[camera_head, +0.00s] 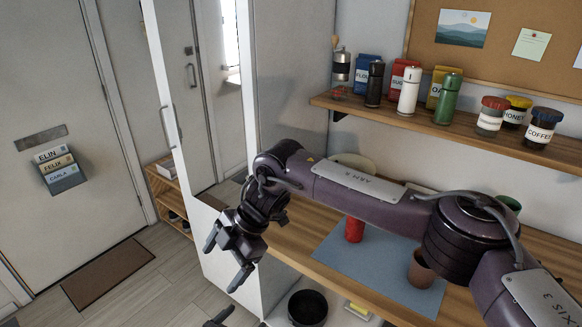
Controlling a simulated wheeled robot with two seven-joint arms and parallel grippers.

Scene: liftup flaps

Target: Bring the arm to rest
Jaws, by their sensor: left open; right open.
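My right arm reaches in from the right across the wooden counter. Its gripper (225,260) hangs in front of the tall white panel, left of the counter. The two dark fingers are apart with nothing between them, and they point down and to the left. My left gripper (218,317) shows only as a dark tip at the bottom edge, below the right one. The rest of it is out of the picture. I see nothing held in the part that shows.
My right arm passes over the wooden counter (297,238) and its blue mat (345,258), with a red can (354,230) and a brown cup (420,270). A wall shelf (460,128) holds bottles and jars above. A black pot (307,308) is below. Open floor lies left.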

